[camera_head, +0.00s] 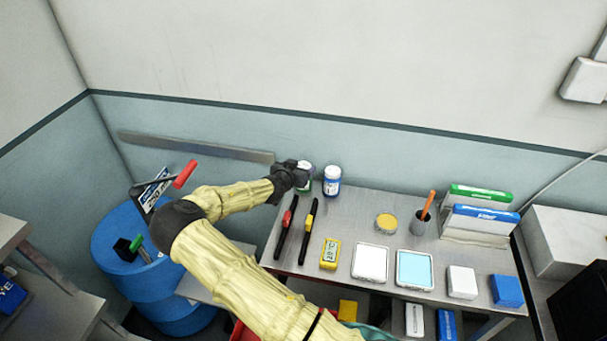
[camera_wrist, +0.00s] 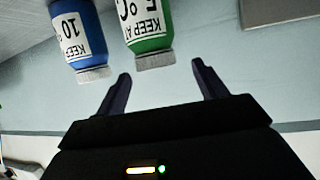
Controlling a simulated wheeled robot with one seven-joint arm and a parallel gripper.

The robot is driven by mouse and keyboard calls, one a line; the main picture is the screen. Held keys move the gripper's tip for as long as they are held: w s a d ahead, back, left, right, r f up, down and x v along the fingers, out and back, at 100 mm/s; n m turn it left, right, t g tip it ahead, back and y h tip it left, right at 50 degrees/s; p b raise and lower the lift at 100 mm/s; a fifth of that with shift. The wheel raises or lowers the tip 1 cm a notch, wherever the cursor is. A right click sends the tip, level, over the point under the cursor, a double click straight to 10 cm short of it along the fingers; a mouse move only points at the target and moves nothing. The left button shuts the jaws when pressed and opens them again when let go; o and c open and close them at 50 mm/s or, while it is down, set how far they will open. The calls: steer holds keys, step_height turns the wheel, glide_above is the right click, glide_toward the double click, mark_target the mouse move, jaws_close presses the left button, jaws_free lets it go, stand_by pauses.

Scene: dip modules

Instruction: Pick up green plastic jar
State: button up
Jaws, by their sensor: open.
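The green plastic jar (camera_wrist: 147,32) shows in the wrist view with a white label and a pale grey cap; that view is upside down. My gripper (camera_wrist: 160,80) is open and empty, and the jar's cap lies just ahead of the gap between its fingers, not between them. In the head view the green jar (camera_head: 305,172) stands at the back left of the metal table (camera_head: 360,210), partly hidden by my gripper (camera_head: 297,172). A blue jar (camera_head: 332,181) stands close to its right. It also shows in the wrist view (camera_wrist: 78,37), left of the green jar.
Two dark marker-like tools (camera_head: 308,228), a yellow device (camera_head: 330,254), a yellow-topped tin (camera_head: 386,223), a cup holding an orange-handled tool (camera_head: 421,222) and two flat trays (camera_head: 370,262) lie on the table. The wall (camera_head: 380,150) is close behind the jars. A blue barrel (camera_head: 150,290) stands left.

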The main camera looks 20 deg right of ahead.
mark_target(304, 166)
stand_by(0.3)
steer(key=p+x, duration=0.2)
steer(key=x, duration=0.2)
steer(key=shift+s+d+f+p, duration=0.15)
steer(key=shift+s+p, duration=0.05)
steer(key=shift+p, duration=0.2)
steer(key=shift+w+d+f, duration=0.35)
steer(key=shift+w+f, duration=0.05)
steer(key=c, duration=1.2)
steer(key=shift+a+r+b, duration=0.1)
steer(key=shift+r+b, duration=0.05)
steer(key=shift+b, duration=0.15)
